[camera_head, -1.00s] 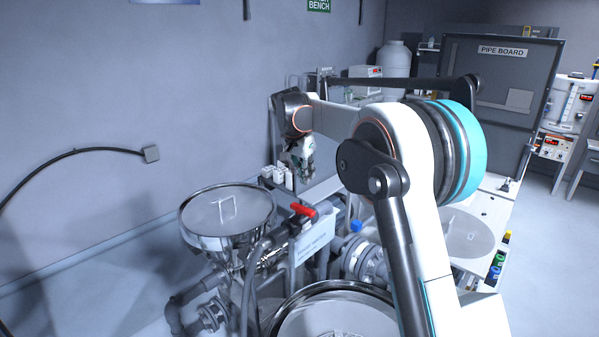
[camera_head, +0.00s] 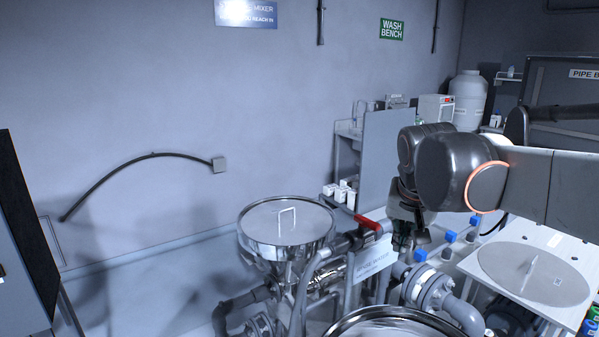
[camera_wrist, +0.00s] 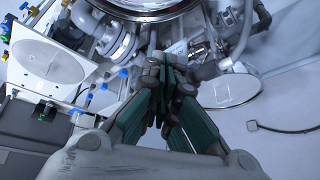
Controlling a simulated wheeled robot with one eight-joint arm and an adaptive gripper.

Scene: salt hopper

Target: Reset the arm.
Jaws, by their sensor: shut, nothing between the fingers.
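My gripper (camera_wrist: 163,68) shows in the wrist view with its green-sided fingers together and nothing held between them. In the head view my gripper (camera_head: 408,236) hangs below my dark wrist, pointing down, partly hidden by it. It is in front of the bench area, to the right of the red valve handle (camera_head: 370,224). The steel hopper (camera_head: 287,252) with its round lid (camera_head: 286,222) stands to the left of my gripper in the head view. The lid also shows at the right of the wrist view (camera_wrist: 229,90).
Grey pipes (camera_head: 430,289) and blue-capped valves (camera_head: 449,237) lie around and below my gripper. A steel vessel rim (camera_head: 395,316) is at the bottom. A white table with a round disc (camera_head: 533,272) stands to the right.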

